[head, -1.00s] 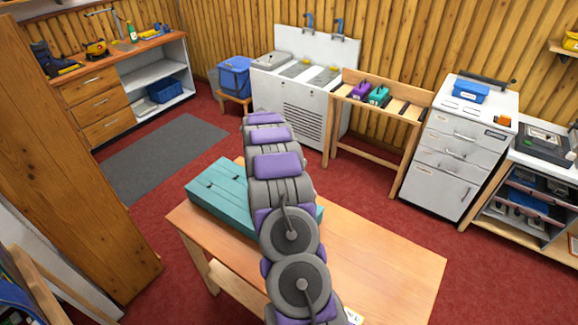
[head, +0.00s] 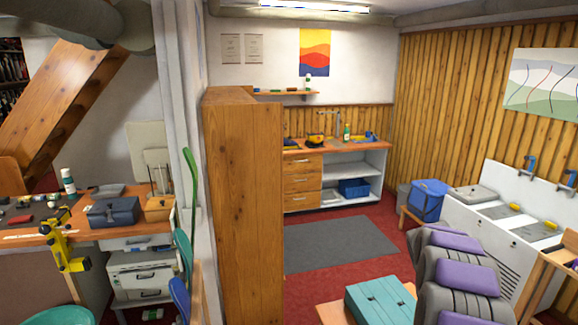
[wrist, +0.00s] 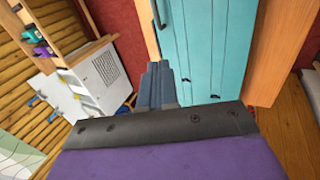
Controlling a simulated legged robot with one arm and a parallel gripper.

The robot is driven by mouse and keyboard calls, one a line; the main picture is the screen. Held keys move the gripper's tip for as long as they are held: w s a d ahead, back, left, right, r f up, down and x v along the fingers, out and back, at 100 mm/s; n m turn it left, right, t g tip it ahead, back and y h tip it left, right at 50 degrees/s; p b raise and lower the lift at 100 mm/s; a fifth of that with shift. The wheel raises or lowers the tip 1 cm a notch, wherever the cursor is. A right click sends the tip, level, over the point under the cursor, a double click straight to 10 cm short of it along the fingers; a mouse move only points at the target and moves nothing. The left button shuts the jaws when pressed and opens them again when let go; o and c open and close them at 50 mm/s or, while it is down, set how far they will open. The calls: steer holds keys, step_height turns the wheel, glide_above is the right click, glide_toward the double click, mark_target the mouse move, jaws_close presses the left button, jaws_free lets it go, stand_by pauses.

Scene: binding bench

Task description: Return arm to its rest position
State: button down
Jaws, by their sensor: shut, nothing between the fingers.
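My gripper (wrist: 160,82) shows in the wrist view, with its fingers together and nothing between them. It points toward the teal case (wrist: 228,45) on the wooden table (wrist: 272,60). I cannot tell the exact gap to the case. In the head view my grey and purple arm stands at the lower right, and its gripper end cannot be made out. The teal case (head: 380,302) lies on the table (head: 340,312) just left of my arm.
A tall wooden cabinet (head: 243,200) stands left of centre. A grey mat (head: 335,245) lies on open red floor. A white sink unit (head: 490,235) and a blue bin (head: 428,200) are at the right. A cluttered bench (head: 30,235) is at far left.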

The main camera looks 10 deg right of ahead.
steer(key=s+a+r+y+b, duration=0.25)
steer(key=s+a, duration=0.45)
steer(key=a, duration=0.6)
steer(key=s+a+r+y+b, duration=0.1)
steer(key=s+a+r, duration=0.45)
steer(key=a, duration=0.75)
steer(key=s+a+f+g+y+b, duration=0.1)
steer(key=s+a, duration=0.5)
steer(key=s, duration=0.6)
steer(key=s+a+f+g+b, duration=0.1)
steer(key=s+a+f+b, duration=0.1)
steer(key=s+a+f, duration=0.2)
steer(key=shift+s+a+f+m+g+y+b, duration=0.25)
steer(key=shift+s+a, duration=1.4)
steer(key=shift+s, duration=2.75)
steer(key=shift+d+r, duration=0.1)
steer(key=shift+d, duration=0.1)
